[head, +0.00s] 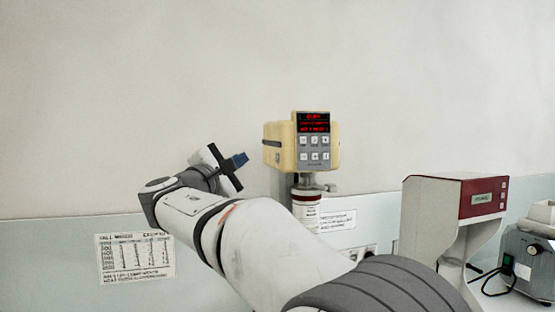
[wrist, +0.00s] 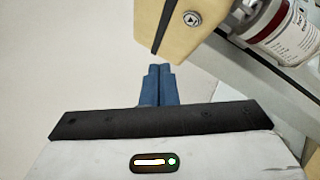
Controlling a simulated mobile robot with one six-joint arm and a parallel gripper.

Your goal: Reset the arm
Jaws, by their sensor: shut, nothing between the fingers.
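My gripper (head: 239,159) is at the end of my raised arm, left of the cream mill in the head view. Its blue fingers also show in the wrist view (wrist: 159,85), pressed together with nothing between them. The cream mill (head: 302,145) has a cream housing and a grey front panel with a red lit display and several buttons. Part of its housing (wrist: 185,28) shows at the top of the wrist view, near the fingertips but with a gap to them. My arm hides part of the bench area in the head view.
Under the mill head is a white container with a dark red band (head: 305,207), which also shows in the wrist view (wrist: 272,22). A red and grey machine (head: 455,200) and a dark grey device (head: 528,262) stand at the right. A printed chart (head: 135,257) is at the lower left. The wall above is clear.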

